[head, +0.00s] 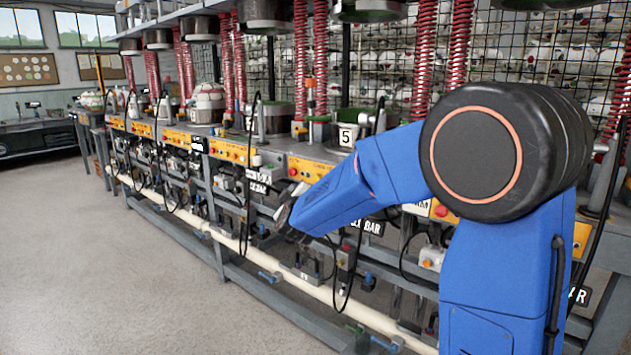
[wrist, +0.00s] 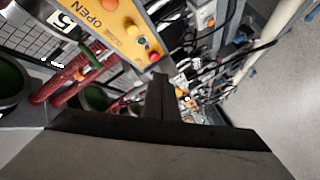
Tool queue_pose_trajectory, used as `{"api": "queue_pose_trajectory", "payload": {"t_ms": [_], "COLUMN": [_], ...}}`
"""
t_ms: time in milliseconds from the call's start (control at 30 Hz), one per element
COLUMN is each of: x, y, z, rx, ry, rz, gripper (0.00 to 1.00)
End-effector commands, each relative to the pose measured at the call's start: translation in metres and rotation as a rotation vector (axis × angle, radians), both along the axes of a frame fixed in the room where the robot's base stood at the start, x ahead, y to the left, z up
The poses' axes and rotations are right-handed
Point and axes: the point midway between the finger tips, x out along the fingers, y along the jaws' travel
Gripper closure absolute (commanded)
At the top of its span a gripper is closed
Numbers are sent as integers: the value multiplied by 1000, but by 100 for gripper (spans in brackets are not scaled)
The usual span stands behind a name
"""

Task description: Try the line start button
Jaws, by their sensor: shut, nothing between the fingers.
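A yellow control panel (wrist: 112,22) marked OPEN is in the upper part of the wrist view. In the head view a yellow panel (head: 312,170) is on the press bench below the number 5 sign (head: 346,137). I cannot tell which button is the line start. My gripper (wrist: 160,82) is shut and empty, its tips just below the red button in the picture; contact cannot be told. In the head view my gripper (head: 286,216) is dark, partly hidden, below the panel.
More yellow panels (head: 232,151) line the bench to the left. Red coiled hoses (head: 305,60) hang above. Black cables (head: 249,180) loop below the panels, by pipes and a white rail (head: 290,288). The grey floor (head: 90,270) at left is clear.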

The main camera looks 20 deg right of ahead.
Motion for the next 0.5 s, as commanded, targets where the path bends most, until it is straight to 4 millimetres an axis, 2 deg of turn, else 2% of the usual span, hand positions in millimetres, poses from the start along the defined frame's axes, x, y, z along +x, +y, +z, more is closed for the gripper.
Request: {"api": "queue_pose_trajectory", "payload": {"t_ms": [267,500], "x": [3,18], "y": [-5,-26], "z": [0,0], "rx": [1,1], "ry": [0,0], "rz": [-1,-2], "gripper": [100,100]}}
